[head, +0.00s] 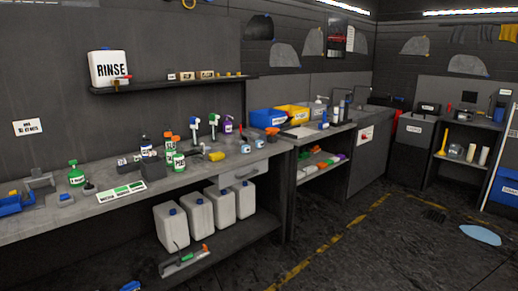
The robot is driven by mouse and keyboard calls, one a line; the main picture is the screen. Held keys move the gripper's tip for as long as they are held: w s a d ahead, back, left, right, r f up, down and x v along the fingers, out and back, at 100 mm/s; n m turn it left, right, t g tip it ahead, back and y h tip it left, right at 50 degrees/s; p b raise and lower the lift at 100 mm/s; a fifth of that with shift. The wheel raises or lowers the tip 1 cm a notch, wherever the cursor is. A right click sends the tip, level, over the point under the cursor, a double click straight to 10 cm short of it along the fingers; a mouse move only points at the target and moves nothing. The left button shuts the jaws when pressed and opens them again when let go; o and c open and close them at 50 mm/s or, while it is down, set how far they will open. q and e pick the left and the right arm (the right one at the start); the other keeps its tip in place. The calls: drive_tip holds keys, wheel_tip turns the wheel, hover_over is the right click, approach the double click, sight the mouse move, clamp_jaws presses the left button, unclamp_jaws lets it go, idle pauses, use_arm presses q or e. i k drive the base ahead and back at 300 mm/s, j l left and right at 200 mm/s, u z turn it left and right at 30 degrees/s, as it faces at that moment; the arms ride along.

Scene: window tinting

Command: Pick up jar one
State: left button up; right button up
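No gripper of mine shows in the head view. I cannot tell which container is jar one; no readable label names it. On the long grey workbench (40,224) stand several small labelled containers: a white and green one (179,162), another behind it (169,146), and a dark-and-white one (146,146). A green bottle (76,177) stands farther left. The labels are mostly too small to read.
A shelf (170,84) above the bench holds a white RINSE tank (109,68). White jugs (171,228) stand on the lower shelf. Blue (267,116) and yellow (293,111) bins sit farther right. The dark floor (350,255) ahead is mostly open, with a light-blue patch (480,235) at right.

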sight(245, 145)
drive_tip(key=i+j+z, duration=0.2)
drive_tip(key=z, duration=0.25)
drive_tip(key=i+j+z, duration=0.4)
drive_tip(key=k+l, duration=0.05)
drive_tip(key=l, duration=0.05)
